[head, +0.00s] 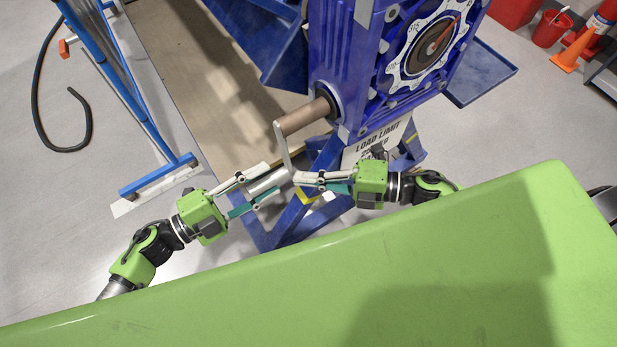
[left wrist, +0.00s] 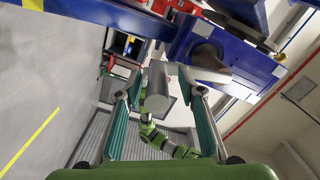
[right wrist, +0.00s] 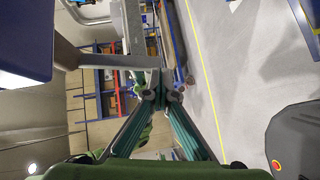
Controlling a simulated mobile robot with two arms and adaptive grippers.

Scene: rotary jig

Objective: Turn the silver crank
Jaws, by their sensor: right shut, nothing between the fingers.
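The silver crank (head: 282,148) hangs from a bronze-coloured shaft (head: 303,117) on the side of the blue jig housing (head: 337,60). Its handle (head: 266,184) points left, toward my left gripper (head: 255,186). In the left wrist view the round handle (left wrist: 157,85) stands between the open fingers (left wrist: 158,98), with a visible gap on both sides. My right gripper (head: 297,178) is shut and empty, its tips close to the crank arm's lower end. In the right wrist view the shut fingertips (right wrist: 160,95) lie just below the crank arm (right wrist: 120,62); contact cannot be told.
A dial (head: 433,45) with a red pointer is on the jig's face. Blue stand legs (head: 285,225) and a load-limit sign (head: 377,143) are below the crank. A blue frame (head: 135,90) stands left. A green surface (head: 430,265) fills the foreground.

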